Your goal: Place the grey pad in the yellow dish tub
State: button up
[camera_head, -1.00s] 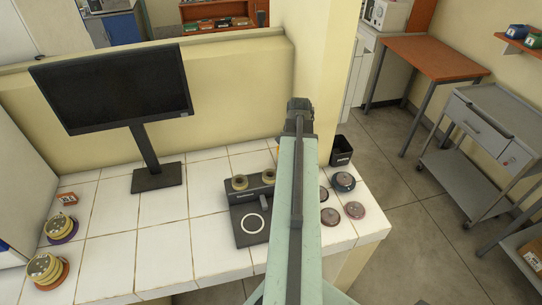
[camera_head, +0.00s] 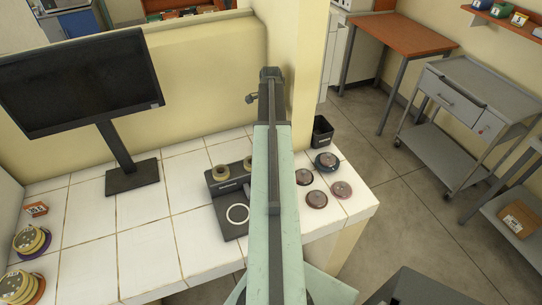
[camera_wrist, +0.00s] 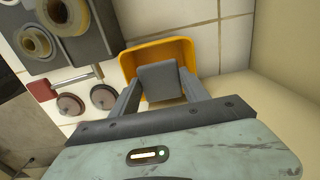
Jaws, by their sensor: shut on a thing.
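The grey pad (camera_wrist: 160,80) is between the two fingers of my gripper (camera_wrist: 161,88) in the wrist view. My gripper is shut on it. The yellow dish tub (camera_wrist: 187,50) lies under and around the pad in the wrist view, and the pad covers part of its inside. From this angle I cannot tell whether the pad is above the rim or inside, or touching the tub. In the head view my arm hides the tub and the pad.
A dark device (camera_head: 230,208) with two tan rings stands on the white tiled counter (camera_head: 145,245), left of my arm. Several round discs (camera_head: 316,199) and a black bin (camera_head: 322,130) are right of it. A monitor (camera_head: 80,84) stands further left. A wall rises behind.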

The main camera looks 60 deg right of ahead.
jog(key=shift+f+b, duration=0.3)
notch_tip(320, 180, down, 10)
jog(key=b, duration=0.9)
jog(key=shift+r+b, duration=0.1)
jog(key=shift+b, duration=0.3)
jog(key=shift+r, duration=0.25)
jog(key=shift+f, duration=0.2)
jog(key=o, duration=0.9)
jog(key=shift+r, duration=0.1)
notch_tip(320, 180, up, 12)
jog(key=p, duration=1.2)
jog(key=shift+s+r+p, duration=0.1)
jog(key=shift+r+p, duration=0.15)
jog(key=shift+p, duration=0.15)
jog(key=shift+f, duration=0.15)
